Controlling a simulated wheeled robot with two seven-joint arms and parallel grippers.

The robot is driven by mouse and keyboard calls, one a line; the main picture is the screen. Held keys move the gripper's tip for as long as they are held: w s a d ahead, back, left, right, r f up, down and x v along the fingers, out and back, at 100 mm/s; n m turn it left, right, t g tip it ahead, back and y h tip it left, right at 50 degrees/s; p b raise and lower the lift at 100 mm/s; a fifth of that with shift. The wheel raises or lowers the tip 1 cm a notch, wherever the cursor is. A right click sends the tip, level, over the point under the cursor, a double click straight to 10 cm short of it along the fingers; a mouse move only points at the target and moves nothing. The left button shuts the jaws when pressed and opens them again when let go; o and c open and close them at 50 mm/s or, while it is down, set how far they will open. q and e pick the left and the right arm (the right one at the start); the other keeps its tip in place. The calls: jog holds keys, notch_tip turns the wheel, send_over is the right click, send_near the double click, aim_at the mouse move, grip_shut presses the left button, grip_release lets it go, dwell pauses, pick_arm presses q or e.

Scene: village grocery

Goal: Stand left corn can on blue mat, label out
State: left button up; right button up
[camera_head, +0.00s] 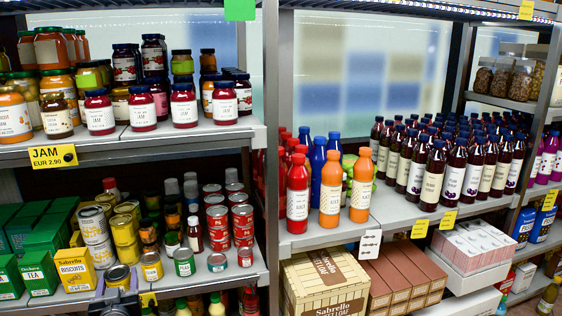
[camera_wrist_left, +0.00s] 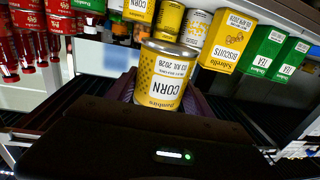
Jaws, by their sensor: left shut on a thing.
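A yellow corn can (camera_wrist_left: 170,75) with a white label is held between the purple fingers of my left gripper (camera_wrist_left: 165,98). The label reads CORN and faces the wrist camera; it appears upside down there, like the other labels in that view. In the head view the held can (camera_head: 118,275) is at the bottom left, in front of the lower shelf's cans, with my dark left gripper (camera_head: 122,298) below it. Another corn can (camera_wrist_left: 138,9) stands behind it in the wrist view. I cannot make out a blue mat. My right gripper is not in view.
Stacked yellow cans (camera_head: 125,237), a biscuits box (camera_head: 75,269) and green tea boxes (camera_head: 40,273) crowd the lower left shelf. A yellow can (camera_head: 152,266), a green can (camera_head: 184,262) and red cans (camera_head: 242,222) stand right of the held can. A metal post (camera_head: 270,150) divides the shelves.

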pick_arm(q)
jog(key=s+d+f+m+h, duration=0.1)
jog(key=d+f+m+h, duration=0.1)
jog(key=d, duration=1.1)
jog(key=s+d+f+m+t+h, duration=0.1)
jog(key=d+h, duration=0.4)
jog(key=d, duration=0.8)
jog(key=shift+s+f+m+t+h, duration=0.3)
jog(key=shift+s+f+m, duration=0.25)
jog(key=shift+m, duration=0.45)
jog(key=shift+s+r, duration=0.1)
jog(key=shift+r, duration=0.05)
